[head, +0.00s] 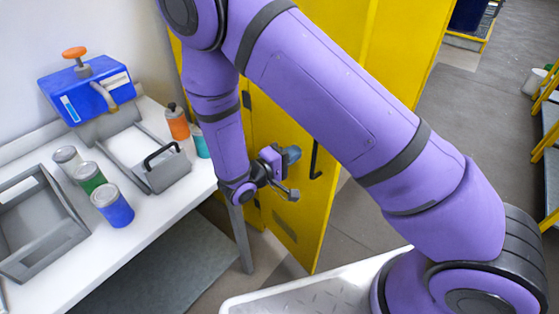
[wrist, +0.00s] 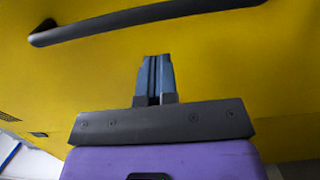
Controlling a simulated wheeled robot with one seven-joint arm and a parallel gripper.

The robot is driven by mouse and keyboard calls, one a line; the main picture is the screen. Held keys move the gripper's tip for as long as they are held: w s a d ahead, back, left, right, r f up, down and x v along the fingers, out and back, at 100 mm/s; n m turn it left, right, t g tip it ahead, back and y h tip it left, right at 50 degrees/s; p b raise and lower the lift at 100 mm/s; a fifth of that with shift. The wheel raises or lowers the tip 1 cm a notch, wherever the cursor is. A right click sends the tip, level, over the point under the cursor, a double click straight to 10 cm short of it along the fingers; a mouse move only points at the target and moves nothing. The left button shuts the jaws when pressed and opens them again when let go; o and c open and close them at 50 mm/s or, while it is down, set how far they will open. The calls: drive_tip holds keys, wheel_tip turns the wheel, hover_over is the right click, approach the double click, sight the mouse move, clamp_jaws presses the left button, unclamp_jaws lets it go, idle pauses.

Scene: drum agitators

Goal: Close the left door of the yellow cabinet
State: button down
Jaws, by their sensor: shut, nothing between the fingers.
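The yellow cabinet (head: 408,45) stands at the back, partly hidden behind my arm. A yellow door panel (head: 292,205) with a black bar handle (head: 315,160) extends down toward me and appears swung out; its exact angle is unclear because my arm covers much of it. My gripper (head: 291,155) is in front of this panel, left of the handle. In the wrist view, the shut, empty fingers (wrist: 155,75) point at the yellow door surface (wrist: 240,75), with the handle (wrist: 150,20) crossing above them. I cannot tell whether the fingertips touch the door.
A white bench (head: 150,225) on the left holds a blue device (head: 85,90), several jars, a grey holder (head: 160,170) and a grey tray (head: 45,235). Its leg (head: 240,240) stands near the door. Open floor (head: 455,115) lies right, beside yellow-framed steps (head: 548,130).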

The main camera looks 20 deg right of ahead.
sight(308, 146)
drive_tip(key=shift+x, duration=2.65)
drive_tip(key=shift+d, duration=0.1)
